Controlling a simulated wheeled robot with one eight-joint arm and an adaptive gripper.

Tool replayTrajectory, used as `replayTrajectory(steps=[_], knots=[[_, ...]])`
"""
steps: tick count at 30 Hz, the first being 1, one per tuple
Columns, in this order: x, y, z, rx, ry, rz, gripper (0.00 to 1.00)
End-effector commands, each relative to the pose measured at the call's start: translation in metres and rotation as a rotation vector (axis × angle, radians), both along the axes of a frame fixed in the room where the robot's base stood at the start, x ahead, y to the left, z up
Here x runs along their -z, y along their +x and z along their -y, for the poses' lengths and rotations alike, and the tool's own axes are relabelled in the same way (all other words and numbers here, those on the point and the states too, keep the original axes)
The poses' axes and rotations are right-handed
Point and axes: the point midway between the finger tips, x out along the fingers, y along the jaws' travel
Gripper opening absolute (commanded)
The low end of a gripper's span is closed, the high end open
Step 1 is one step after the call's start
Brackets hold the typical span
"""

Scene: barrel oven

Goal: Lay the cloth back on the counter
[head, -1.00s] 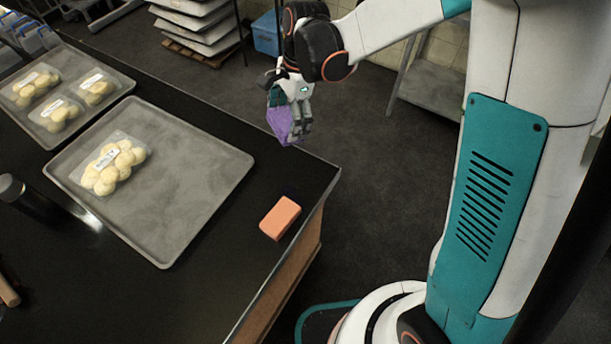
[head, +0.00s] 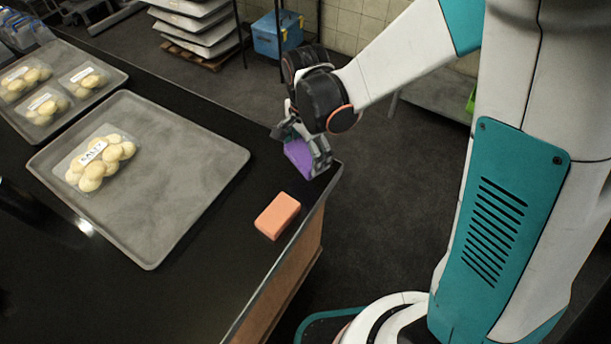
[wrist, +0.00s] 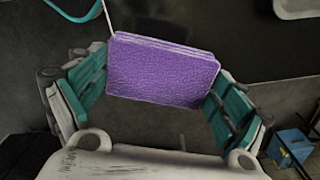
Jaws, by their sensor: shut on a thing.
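The cloth is a folded purple pad (head: 300,157), held in my gripper (head: 306,150) at the far right corner of the black counter (head: 235,190). In the wrist view the purple cloth (wrist: 162,70) sits between the teal finger pads of my gripper (wrist: 160,92), with its folded layers showing along one edge. The fingers are shut on it. The head view does not show clearly whether the cloth touches the counter top or hangs just above it.
An orange block (head: 277,216) lies near the counter's right edge, close to the cloth. A grey tray (head: 190,200) with a bag of dough balls (head: 101,160) lies to its left. Another tray (head: 105,98) with several bags is beyond. Bare counter lies between the tray and corner.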

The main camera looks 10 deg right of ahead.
Motion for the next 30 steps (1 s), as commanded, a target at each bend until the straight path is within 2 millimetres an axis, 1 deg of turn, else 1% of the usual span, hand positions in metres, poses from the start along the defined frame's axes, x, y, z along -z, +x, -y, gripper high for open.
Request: replayTrajectory(steps=[1, 3, 6, 11, 14, 19, 22, 23, 27, 28, 29, 30], knots=[[0.014, 0.000, 0.000, 0.000, 0.000, 0.000, 0.72], [0.023, 0.000, 0.000, 0.000, 0.000, 0.000, 0.72], [0.030, 0.000, 0.000, 0.000, 0.000, 0.000, 0.72], [0.035, 0.000, 0.000, 0.000, 0.000, 0.000, 0.72], [0.046, 0.000, 0.000, 0.000, 0.000, 0.000, 0.72], [0.071, 0.000, 0.000, 0.000, 0.000, 0.000, 0.72], [0.075, 0.000, 0.000, 0.000, 0.000, 0.000, 0.72], [0.075, 0.000, 0.000, 0.000, 0.000, 0.000, 0.69], [0.073, 0.000, 0.000, 0.000, 0.001, 0.000, 0.69], [0.073, 0.000, 0.000, 0.000, 0.000, 0.000, 0.96], [0.073, 0.000, 0.000, 0.000, 0.000, 0.000, 1.00], [0.073, 0.000, 0.000, 0.000, 0.000, 0.000, 1.00]])
